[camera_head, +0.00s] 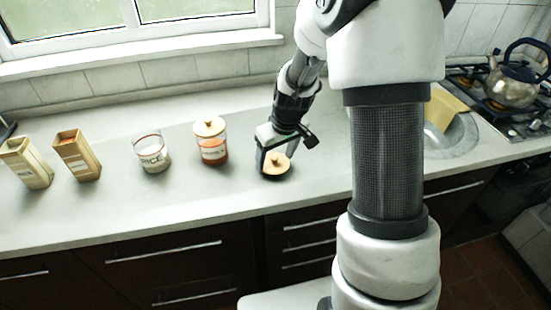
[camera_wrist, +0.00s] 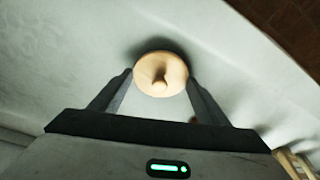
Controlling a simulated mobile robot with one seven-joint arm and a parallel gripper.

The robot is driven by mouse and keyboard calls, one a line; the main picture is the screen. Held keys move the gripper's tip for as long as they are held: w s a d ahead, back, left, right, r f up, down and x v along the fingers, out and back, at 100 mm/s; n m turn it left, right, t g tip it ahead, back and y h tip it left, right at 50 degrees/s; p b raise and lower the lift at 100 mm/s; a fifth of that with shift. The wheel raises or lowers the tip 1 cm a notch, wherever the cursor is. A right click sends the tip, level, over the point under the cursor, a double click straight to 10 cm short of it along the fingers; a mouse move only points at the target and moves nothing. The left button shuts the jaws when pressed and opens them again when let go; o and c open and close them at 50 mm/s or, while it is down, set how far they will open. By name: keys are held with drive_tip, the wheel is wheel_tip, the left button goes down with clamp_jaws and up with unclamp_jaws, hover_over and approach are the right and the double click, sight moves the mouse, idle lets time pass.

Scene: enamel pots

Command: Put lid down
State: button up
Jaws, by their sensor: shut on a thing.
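A round wooden lid with a small knob (camera_head: 277,163) is at my gripper (camera_head: 275,168), low over the counter near its front edge. In the wrist view the lid (camera_wrist: 160,75) sits between the two fingers of my gripper (camera_wrist: 160,85), which are shut on its sides. A dark shadow shows beside the lid. I cannot tell whether the lid touches the counter. A glass jar labelled RICE (camera_head: 151,152) stands open without a lid to the left.
Two wooden boxes, one at the far left (camera_head: 25,163) and one beside it (camera_head: 78,156), stand on the counter (camera_head: 115,205). A sink (camera_head: 455,140) with a yellow cloth (camera_head: 441,108) and a stove with a kettle (camera_head: 513,82) are at the right. The counter around the lid is clear.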

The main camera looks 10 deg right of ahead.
drive_tip(key=shift+f, duration=0.15)
drive_tip(key=shift+f, duration=0.15)
drive_tip(key=o, duration=1.1)
drive_tip(key=shift+c, duration=0.2)
